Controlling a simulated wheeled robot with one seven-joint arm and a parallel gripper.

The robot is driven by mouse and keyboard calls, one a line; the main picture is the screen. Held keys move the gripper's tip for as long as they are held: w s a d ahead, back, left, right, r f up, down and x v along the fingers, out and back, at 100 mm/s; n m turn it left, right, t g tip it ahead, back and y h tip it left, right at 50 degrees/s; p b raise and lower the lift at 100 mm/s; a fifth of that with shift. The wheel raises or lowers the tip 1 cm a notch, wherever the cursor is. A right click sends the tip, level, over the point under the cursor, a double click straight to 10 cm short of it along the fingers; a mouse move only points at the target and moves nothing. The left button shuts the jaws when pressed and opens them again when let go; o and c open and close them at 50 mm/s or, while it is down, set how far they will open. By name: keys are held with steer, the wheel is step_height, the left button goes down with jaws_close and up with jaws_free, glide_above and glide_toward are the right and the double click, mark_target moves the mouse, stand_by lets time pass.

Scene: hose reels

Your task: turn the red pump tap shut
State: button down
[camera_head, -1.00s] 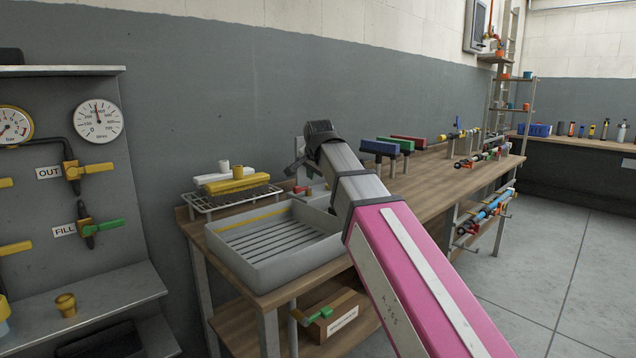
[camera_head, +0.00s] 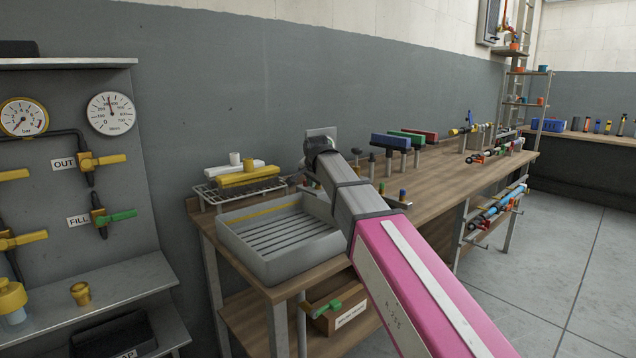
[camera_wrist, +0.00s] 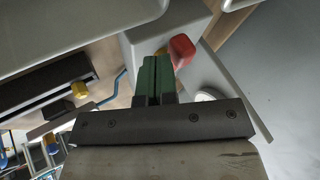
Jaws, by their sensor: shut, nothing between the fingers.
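The red pump tap (camera_wrist: 181,50) shows in the wrist view as a rounded red handle over a pale grey block (camera_wrist: 145,42). A small yellow part sits just left of it. My gripper (camera_wrist: 157,65) has its green fingers together with nothing between them. The fingertips are close beside the red handle, at its lower left in the picture. I cannot tell whether they touch it. In the head view my arm reaches over the bench behind the grey tray, and it hides my fingers. I cannot make out the red tap clearly there.
A grey ribbed tray (camera_head: 262,259) stands at the front of the wooden bench (camera_head: 433,180). A wire rack (camera_head: 212,194) with yellow and white blocks stands behind it. Blue, green and red blocks stand on posts to the right. A gauge panel with yellow and green valves is at the left.

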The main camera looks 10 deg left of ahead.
steer(key=shift+w+a, duration=0.1)
steer(key=shift+a, duration=0.1)
steer(key=shift+w+a, duration=0.4)
steer(key=shift+a, duration=0.45)
steer(key=shift+d, duration=0.2)
